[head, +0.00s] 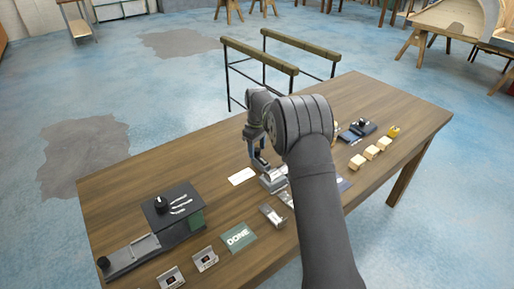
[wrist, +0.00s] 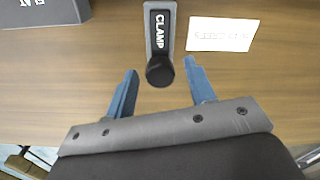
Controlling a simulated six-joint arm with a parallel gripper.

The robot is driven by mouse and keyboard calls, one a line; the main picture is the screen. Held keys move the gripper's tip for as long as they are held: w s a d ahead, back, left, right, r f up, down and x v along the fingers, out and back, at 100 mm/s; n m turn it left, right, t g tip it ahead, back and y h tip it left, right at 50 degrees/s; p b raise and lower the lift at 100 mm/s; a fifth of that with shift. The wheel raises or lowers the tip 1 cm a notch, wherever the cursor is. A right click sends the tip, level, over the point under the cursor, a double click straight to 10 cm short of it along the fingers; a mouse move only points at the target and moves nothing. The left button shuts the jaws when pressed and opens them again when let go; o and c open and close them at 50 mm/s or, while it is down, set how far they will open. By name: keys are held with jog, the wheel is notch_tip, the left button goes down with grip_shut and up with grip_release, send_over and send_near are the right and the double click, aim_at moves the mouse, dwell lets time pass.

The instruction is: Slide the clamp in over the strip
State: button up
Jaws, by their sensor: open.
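The clamp (wrist: 160,35) is a grey bar lettered CLAMP with a round black knob (wrist: 160,71) at its near end, lying on the table in the wrist view. My gripper (wrist: 160,67) is open, with one blue finger on each side of the knob. Neither finger visibly touches it, and I cannot tell the height between them. In the head view my gripper (head: 259,160) points down over the table, partly hidden by my arm. I cannot make out the strip for certain in either view.
A white card (wrist: 222,34) with faint lettering lies beside the clamp. A dark box (wrist: 42,11) stands at the wrist view's upper left. On the wooden table (head: 130,195) are a dark fixture (head: 172,207), a green DONE plate (head: 238,238) and pale blocks (head: 371,152).

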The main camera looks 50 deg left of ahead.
grip_shut()
jog(key=shift+d, duration=3.95)
grip_release()
notch_tip(320, 180, up, 17)
jog(key=shift+r, duration=0.2)
